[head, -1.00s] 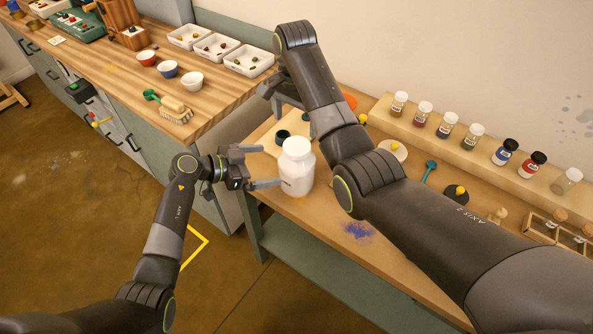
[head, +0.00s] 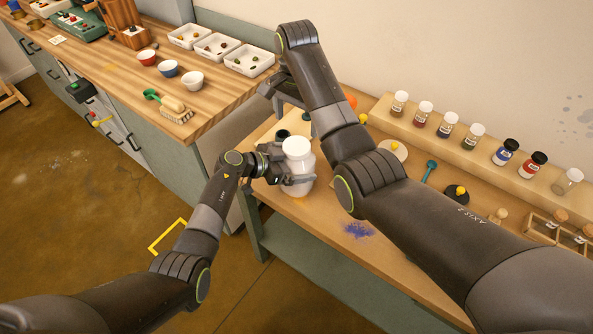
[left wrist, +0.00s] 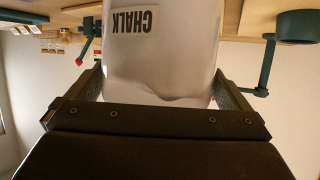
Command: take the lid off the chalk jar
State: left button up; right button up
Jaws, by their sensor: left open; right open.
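The white chalk jar (head: 297,170) stands upright near the left end of the low table, with its white lid (head: 296,145) on. In the left wrist view the jar (left wrist: 160,65) fills the middle, its CHALK label upside down. My left gripper (head: 298,184) is open, with its fingers on either side of the jar's body; I cannot tell whether they touch it. My right gripper (head: 272,96) is open and empty, behind and above the jar, partly hidden by its own arm.
A blue powder patch (head: 358,230) lies in front on the table (head: 330,245). Several small jars (head: 447,124) stand on a ledge at the back. The wooden counter (head: 120,75) with bowls and white trays is at the left. A dark green tool (left wrist: 285,40) shows beside the jar.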

aim_at(297, 145)
pick_arm(q)
jog(key=c, duration=1.4)
jog(key=shift+c, duration=0.9)
pick_arm(e)
jog(key=shift+m, duration=0.4)
jog(key=m, duration=0.3)
jog(key=shift+f+m, duration=0.4)
jog(key=shift+f, duration=0.15)
notch_tip(297, 145, down, 7)
jog(key=shift+r, duration=0.1)
